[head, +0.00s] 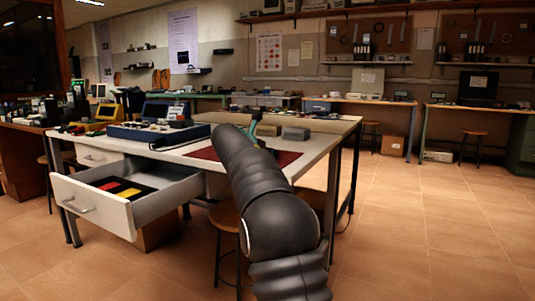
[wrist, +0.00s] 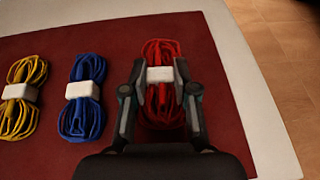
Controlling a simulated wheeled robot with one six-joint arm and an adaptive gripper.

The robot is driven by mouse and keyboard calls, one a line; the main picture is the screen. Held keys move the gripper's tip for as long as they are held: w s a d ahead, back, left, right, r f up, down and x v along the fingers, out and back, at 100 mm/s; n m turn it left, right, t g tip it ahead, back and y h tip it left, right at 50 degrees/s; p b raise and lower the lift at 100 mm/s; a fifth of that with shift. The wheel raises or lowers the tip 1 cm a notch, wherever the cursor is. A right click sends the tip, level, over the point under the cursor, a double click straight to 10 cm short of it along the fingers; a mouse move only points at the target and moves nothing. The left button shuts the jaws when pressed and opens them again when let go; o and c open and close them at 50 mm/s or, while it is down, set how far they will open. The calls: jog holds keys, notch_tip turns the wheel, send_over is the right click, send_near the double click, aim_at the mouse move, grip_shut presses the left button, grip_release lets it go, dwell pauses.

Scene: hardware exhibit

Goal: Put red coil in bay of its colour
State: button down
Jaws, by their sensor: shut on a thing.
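The red coil (wrist: 160,102), a bundle of red cord with a white band, lies on a dark red mat (wrist: 203,48) in the wrist view. My gripper (wrist: 160,80) is shut on it, with one finger on each side of the band. In the head view my arm hides the coil and most of the gripper. An open drawer (head: 104,213) under the white workbench shows a red bay (head: 111,187) and a yellow bay (head: 128,194) in a dark insert. Any other bays are hidden or too small to tell.
A blue coil (wrist: 84,98) and a yellow coil (wrist: 22,97) lie to the left of the red coil. A blue case (head: 158,134) and small boxes stand on the workbench (head: 335,127). A stool (head: 226,217) stands beneath it.

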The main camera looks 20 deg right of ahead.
jog(key=c, duration=0.9)
grip_release()
jog(key=shift+f, duration=0.1)
jog(key=shift+f+b, duration=0.15)
jog(key=shift+b, duration=0.15)
jog(key=shift+f+b, duration=0.15)
jog(key=shift+b, duration=0.3)
jog(key=p+v, duration=0.1)
jog(key=v, duration=1.3)
jog(key=shift+r, duration=0.2)
jog(key=shift+d, duration=0.1)
